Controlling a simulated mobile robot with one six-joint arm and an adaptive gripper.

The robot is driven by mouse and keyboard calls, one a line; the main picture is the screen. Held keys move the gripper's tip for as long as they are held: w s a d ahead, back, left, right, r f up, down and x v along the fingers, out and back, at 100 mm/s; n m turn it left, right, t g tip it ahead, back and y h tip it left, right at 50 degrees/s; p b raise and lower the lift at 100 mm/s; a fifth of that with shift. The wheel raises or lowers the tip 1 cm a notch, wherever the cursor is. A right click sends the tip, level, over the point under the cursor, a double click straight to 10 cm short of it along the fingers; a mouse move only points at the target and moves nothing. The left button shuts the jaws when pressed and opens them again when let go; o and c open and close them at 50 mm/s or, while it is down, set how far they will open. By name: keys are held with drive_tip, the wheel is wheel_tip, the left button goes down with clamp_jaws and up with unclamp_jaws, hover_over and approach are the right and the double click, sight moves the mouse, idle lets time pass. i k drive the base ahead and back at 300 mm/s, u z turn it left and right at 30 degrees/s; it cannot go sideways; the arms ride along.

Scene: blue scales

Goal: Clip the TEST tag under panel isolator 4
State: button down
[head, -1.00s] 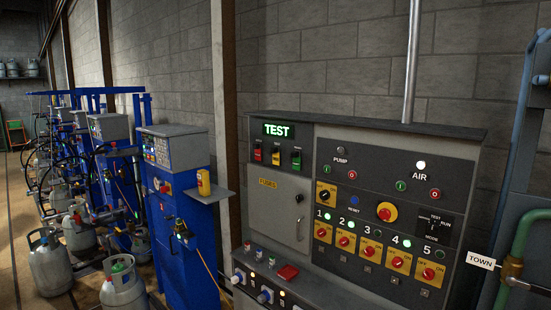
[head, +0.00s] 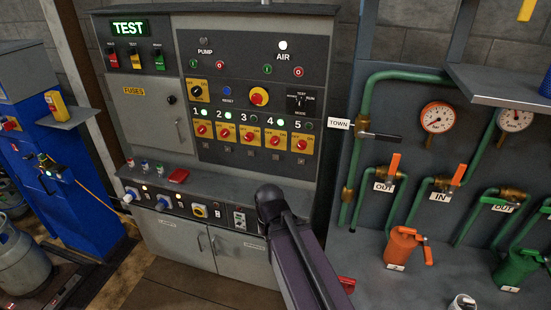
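The grey control panel (head: 185,75) stands at the left of centre in the head view. Isolator 4 (head: 275,141) is a red knob on a yellow plate, in the lower row, second from the right. The green lamp by its number is lit. A small dark square fitting (head: 275,156) sits below it, with no tag visible on it. I cannot make out a loose TEST tag; a flat red object (head: 178,176) lies on the panel's ledge, its kind unclear. Part of my arm reaches up from the bottom centre in front of the panel's lower cabinet. My gripper cannot be seen.
Small cans (head: 145,164) stand on the ledge left of the red object. At right are green pipes (head: 362,105), gauges (head: 437,117), an orange cylinder (head: 402,246) and a grey shelf (head: 500,85). A blue scale cabinet (head: 65,175) stands at left.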

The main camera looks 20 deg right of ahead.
sight(135, 59)
drive_tip(key=u, duration=0.45)
drive_tip(key=k, duration=1.35)
drive_tip(key=u, duration=1.05)
drive_tip(key=i, duration=1.1)
drive_tip(key=u, duration=0.4)
drive_tip(key=i, duration=1.55)
drive_tip(key=z, duration=0.2)
